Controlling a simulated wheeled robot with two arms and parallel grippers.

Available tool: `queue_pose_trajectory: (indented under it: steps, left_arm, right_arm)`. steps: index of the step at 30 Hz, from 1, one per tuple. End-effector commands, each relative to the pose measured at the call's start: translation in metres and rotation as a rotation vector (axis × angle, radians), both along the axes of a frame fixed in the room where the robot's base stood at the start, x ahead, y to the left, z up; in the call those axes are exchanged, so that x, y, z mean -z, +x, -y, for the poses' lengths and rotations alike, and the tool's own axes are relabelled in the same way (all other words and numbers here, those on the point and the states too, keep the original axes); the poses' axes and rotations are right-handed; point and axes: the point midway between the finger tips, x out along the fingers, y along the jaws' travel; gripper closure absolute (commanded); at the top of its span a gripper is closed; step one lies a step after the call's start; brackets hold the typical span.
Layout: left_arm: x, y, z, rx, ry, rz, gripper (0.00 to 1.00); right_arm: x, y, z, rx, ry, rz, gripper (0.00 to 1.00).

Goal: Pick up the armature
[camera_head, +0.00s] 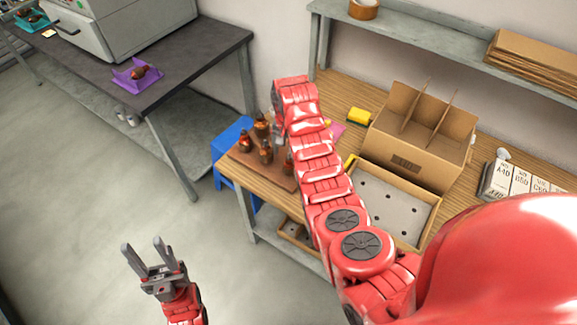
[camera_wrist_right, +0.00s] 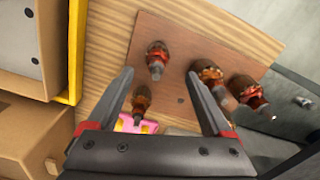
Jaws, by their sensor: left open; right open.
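Several dark armatures with copper and red windings stand on a brown board (camera_head: 240,157) at the left end of the wooden table. In the head view one armature (camera_head: 245,142) is at the left, one (camera_head: 262,125) behind it, one (camera_head: 266,152) in front. Another (camera_head: 288,163) is partly hidden by my right arm. In the right wrist view one armature (camera_wrist_right: 157,57) shows between the fingers of my right gripper (camera_wrist_right: 160,77), beyond the tips. My right gripper is open and empty above the board. My left gripper (camera_head: 143,245) is open and empty over the floor.
A yellow sponge (camera_head: 359,116) lies behind. A dark bench (camera_head: 205,50) holds a purple tray (camera_head: 125,79) with an armature-like part.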

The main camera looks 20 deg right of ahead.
Motion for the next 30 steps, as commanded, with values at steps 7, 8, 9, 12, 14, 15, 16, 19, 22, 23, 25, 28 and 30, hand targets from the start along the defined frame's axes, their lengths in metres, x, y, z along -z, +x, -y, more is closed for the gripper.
queue_pose_trajectory:
  steps: [7,8,9,12,14,15,16,19,22,23,25,28,30]
  left_arm:
    - [-0.027,0.0,0.0,0.0,0.0,0.0,0.5]
    - [-0.031,0.0,0.0,0.0,0.0,-0.001,0.5]
    - [-0.031,0.0,0.0,0.0,0.0,0.0,0.5]
    - [-0.031,0.0,0.0,0.0,0.0,-0.001,0.5]
    - [-0.032,0.0,0.0,0.0,0.0,-0.001,0.5]
    - [-0.033,0.0,0.0,0.0,0.0,-0.001,0.5]
    - [-0.033,0.0,0.0,0.0,0.0,-0.001,0.5]
    - [-0.033,0.0,0.0,0.0,0.0,-0.001,0.5]
    - [-0.033,0.0,0.0,0.0,0.0,-0.001,0.5]
    - [-0.033,0.0,0.0,0.0,0.0,-0.001,0.5]
    - [-0.033,0.0,0.0,0.0,0.0,-0.001,0.5]
    - [-0.033,0.0,0.0,0.0,0.0,-0.001,0.5]
    - [-0.033,0.0,0.0,0.0,0.0,-0.001,0.5]
  right_arm:
    - [0.02,-0.007,0.0,0.0,0.001,-0.007,0.16]
    - [0.024,-0.007,0.0,0.0,0.001,-0.004,0.16]
    - [0.032,-0.009,0.0,0.001,0.001,-0.008,0.16]
    - [0.042,-0.006,0.0,0.0,0.003,-0.002,0.16]
    - [0.047,-0.007,0.0,0.0,0.003,-0.005,0.16]
    - [0.05,-0.007,0.0,-0.001,0.002,-0.003,0.16]
    - [0.051,-0.007,0.0,-0.001,0.002,-0.001,0.16]
    - [0.054,-0.006,0.0,-0.002,0.001,0.001,0.16]
    - [0.054,-0.006,0.0,-0.002,0.001,0.001,0.16]
    - [0.054,-0.006,0.0,-0.002,0.0,0.001,0.16]
    - [0.054,-0.006,0.0,-0.001,0.0,0.001,0.16]
    - [0.054,-0.006,0.0,-0.001,0.0,0.001,0.3]
    - [0.054,-0.006,0.0,-0.001,0.001,0.001,0.43]
